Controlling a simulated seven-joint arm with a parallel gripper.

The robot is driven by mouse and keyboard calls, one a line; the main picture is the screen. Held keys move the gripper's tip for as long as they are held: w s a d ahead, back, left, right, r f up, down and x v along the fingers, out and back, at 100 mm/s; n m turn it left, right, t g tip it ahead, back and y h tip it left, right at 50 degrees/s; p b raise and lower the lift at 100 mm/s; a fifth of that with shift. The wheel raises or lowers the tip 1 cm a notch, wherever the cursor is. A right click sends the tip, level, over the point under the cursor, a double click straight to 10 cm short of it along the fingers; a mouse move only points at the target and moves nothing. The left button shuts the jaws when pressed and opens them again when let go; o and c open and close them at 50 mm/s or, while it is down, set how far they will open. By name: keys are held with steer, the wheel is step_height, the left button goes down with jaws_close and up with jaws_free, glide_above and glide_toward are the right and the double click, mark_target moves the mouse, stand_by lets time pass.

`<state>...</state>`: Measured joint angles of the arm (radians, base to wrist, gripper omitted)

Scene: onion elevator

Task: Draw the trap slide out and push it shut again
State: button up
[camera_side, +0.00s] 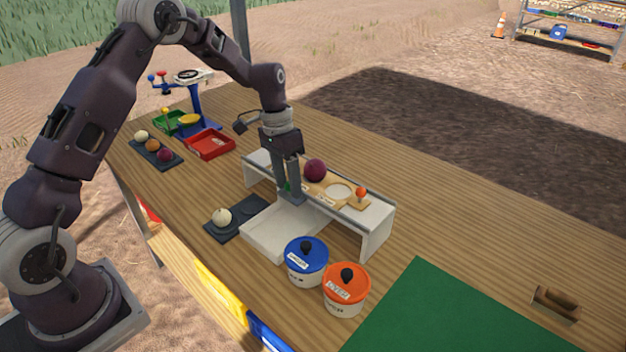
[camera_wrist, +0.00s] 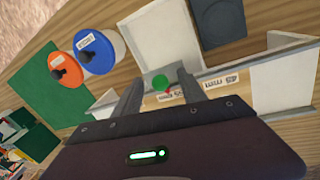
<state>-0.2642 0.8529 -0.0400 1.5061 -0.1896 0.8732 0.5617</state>
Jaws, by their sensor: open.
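A white sizing stand (camera_side: 378,226) carries a wooden top with a round hole, a purple onion (camera_side: 315,170) and an orange-red knob (camera_side: 361,192) toward its right end. My gripper (camera_side: 292,196) points down at the front edge of the stand, left of the onion. A green knob (camera_wrist: 160,83) shows between my two fingers in the wrist view, which stand apart on either side of it. In the side view the fingers mostly hide this knob. I cannot tell which knob belongs to the trap slide, or whether either finger touches the green one.
A white tray (camera_side: 262,246) lies before the stand, beside a dark mat (camera_side: 252,229) with a white onion (camera_side: 222,217). Blue-lidded (camera_side: 306,255) and orange-lidded (camera_side: 346,283) pots stand close on the right. A red tray (camera_side: 209,146) and scale (camera_side: 196,112) stand behind left.

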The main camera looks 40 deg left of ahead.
steer(key=shift+r, duration=3)
steer(key=s+d+r+n+t+y, duration=0.1)
steer(key=s+d+r+t, duration=0.15)
steer(key=s+r, duration=0.55)
steer(key=s+d+r+t+y, duration=0.1)
steer(key=s+d+r, duration=0.2)
steer(key=s+r, duration=0.55)
steer(key=s+d+n+t, duration=0.1)
steer(key=s+t, duration=0.1)
steer(key=s, duration=1.2)
steer(key=shift+s+d+f, duration=0.2)
steer(key=shift+s+f, duration=0.05)
steer(key=shift+f, duration=0.2)
